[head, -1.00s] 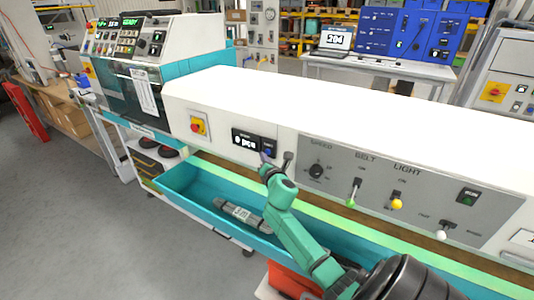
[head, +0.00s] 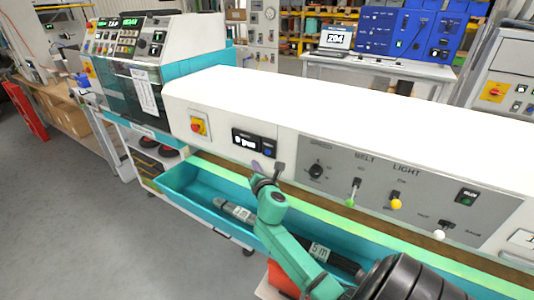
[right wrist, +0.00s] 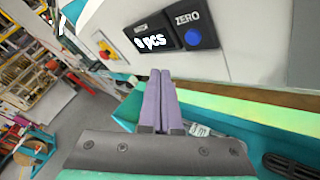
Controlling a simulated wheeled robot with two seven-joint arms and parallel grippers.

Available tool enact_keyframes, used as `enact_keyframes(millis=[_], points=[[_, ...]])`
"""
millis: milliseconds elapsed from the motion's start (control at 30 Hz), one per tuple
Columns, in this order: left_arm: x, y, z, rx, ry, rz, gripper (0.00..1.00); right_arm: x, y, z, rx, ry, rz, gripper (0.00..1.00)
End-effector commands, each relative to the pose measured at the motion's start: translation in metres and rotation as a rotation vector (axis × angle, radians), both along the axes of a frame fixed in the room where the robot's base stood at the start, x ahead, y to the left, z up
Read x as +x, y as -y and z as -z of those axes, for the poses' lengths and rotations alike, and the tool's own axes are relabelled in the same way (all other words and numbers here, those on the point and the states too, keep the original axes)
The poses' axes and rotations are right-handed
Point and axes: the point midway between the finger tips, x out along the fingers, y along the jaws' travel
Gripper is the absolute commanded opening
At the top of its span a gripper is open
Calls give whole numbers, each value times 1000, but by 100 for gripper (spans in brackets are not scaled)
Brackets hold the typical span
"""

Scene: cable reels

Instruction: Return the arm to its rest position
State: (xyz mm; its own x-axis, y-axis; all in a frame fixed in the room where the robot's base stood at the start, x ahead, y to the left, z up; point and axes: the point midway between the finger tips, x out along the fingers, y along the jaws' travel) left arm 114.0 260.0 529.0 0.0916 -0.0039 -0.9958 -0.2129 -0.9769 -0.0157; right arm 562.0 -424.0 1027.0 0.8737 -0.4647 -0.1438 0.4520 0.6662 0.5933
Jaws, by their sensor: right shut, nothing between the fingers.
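My right arm comes in from the bottom right of the head view, over the teal tray. My right gripper (head: 256,166) is near the front panel of the machine, just below the counter display (head: 253,142). In the right wrist view its purple fingers (right wrist: 160,98) are pressed together with nothing between them. The display reads "0 pcs", with a blue ZERO button (right wrist: 202,37) beside it; the fingers are apart from the button in the picture. My left gripper does not show.
The panel carries a lever with a green knob (head: 350,203), a yellow knob (head: 396,204) and a white knob (head: 439,235). Grey floor is clear at left.

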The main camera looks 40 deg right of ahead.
Motion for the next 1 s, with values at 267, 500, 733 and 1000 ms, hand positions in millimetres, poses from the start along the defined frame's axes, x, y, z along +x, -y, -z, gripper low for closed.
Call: enact_keyframes(millis=[267, 500, 733, 1000], points=[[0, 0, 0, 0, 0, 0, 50, 0, 0, 0, 0, 0, 0, 0], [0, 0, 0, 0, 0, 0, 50, 0, 0, 0, 0, 0, 0, 0], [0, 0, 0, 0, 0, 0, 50, 0, 0, 0, 2, 1, 0, 0], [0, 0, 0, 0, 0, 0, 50, -80, -42, 60, 813, 96, 321, 0]])
